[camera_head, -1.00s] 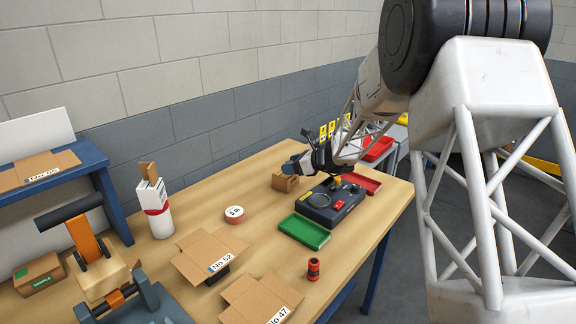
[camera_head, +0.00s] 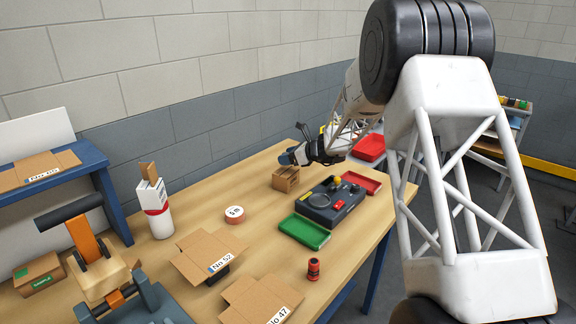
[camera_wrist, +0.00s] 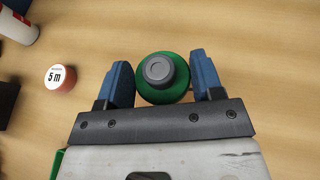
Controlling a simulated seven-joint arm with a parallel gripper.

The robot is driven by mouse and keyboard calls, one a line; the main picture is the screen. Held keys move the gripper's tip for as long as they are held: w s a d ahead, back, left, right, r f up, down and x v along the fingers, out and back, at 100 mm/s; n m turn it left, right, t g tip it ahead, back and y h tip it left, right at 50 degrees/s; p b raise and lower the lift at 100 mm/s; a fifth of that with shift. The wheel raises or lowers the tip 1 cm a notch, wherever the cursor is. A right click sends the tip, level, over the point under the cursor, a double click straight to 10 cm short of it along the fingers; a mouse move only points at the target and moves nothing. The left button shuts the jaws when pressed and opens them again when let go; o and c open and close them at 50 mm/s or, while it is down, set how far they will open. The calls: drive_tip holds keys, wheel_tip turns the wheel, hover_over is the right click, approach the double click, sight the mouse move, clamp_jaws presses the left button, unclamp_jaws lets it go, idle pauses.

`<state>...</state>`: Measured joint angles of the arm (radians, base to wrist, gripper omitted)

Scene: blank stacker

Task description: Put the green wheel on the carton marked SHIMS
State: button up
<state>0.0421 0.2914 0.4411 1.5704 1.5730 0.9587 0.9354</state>
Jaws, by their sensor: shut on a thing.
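The green wheel (camera_wrist: 163,84), with a grey hub on top, sits between the two blue fingers of my gripper (camera_wrist: 163,83) in the wrist view. My gripper is shut on it. In the head view my gripper (camera_head: 290,157) is over the far part of the bench, above and close behind a small brown carton (camera_head: 285,180). The wheel cannot be made out there. Marks on that carton are too small to read, so I cannot tell whether it is the SHIMS one. Another closed carton with a green label (camera_head: 39,275) stands at the far left, its lettering unclear.
A black device (camera_head: 332,203), a green tray (camera_head: 303,231) and a red tray (camera_head: 358,181) are right of the small carton. A tape roll marked 5 m (camera_wrist: 60,78) lies left of my gripper. Open cartons No.52 (camera_head: 205,262) and No.47 (camera_head: 258,300) are in front.

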sight(288, 171)
drive_tip(key=shift+f, duration=1.75)
drive_tip(key=shift+f, duration=0.1)
drive_tip(key=o, duration=1)
drive_tip(key=shift+c, duration=0.2)
drive_tip(key=shift+d, duration=0.1)
drive_tip(key=v, duration=1.2)
